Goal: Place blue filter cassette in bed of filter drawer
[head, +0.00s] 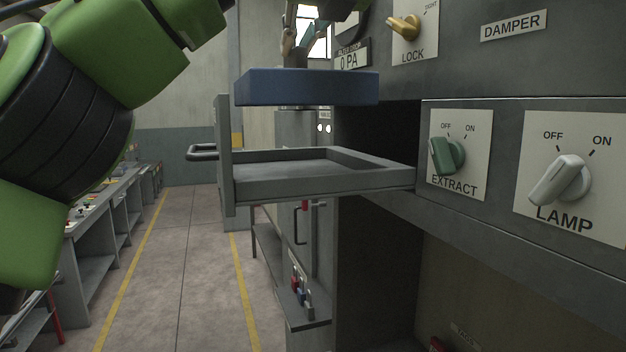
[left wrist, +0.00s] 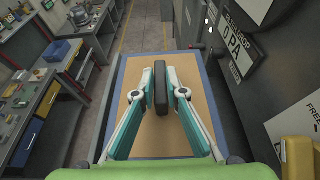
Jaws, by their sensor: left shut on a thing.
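The blue filter cassette (head: 306,88) hangs level just above the open filter drawer (head: 320,184) in the head view, with a gap between them. In the left wrist view the cassette (left wrist: 138,78) shows a tan top, a blue rim and a black upright grip (left wrist: 162,88) in its middle. My left gripper (left wrist: 162,80) is shut on that black grip. In the head view my left gripper (head: 303,42) is partly cut off at the top edge. The drawer is pulled out and its bed looks empty. My right gripper is in neither view.
The drawer handle (head: 203,152) sticks out to the left. The cabinet panel carries a lock knob (head: 404,28), a green extract knob (head: 447,155) and a white lamp knob (head: 562,180) to the right. Workbenches (head: 110,215) stand at the left, beyond open floor.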

